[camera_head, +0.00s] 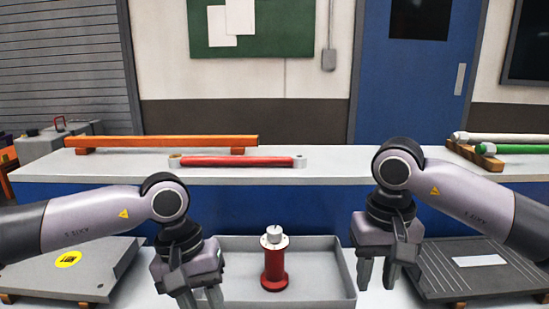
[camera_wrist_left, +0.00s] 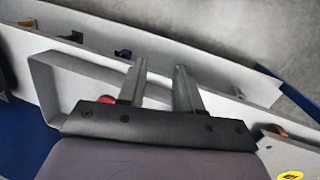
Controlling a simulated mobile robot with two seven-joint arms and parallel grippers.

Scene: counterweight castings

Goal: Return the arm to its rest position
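My left gripper (camera_head: 201,299) hangs fingers down over the left end of the grey tray (camera_head: 345,268) in the head view. In the left wrist view its two fingers (camera_wrist_left: 160,88) stand apart with nothing between them. My right gripper (camera_head: 377,275) hangs fingers down just right of the tray. Its fingers are apart and appear empty. A red cylinder with a pale flanged top (camera_head: 273,262) stands upright in the tray, between the two grippers and touching neither.
A grey plate with a yellow label (camera_head: 100,270) lies at left; a dark ribbed plate (camera_head: 455,285) lies at right. On the rear counter (camera_head: 340,172) are an orange bar (camera_head: 165,142), a red rod (camera_head: 235,161), and white (camera_head: 500,138) and green (camera_head: 520,149) rods on a wooden rack.

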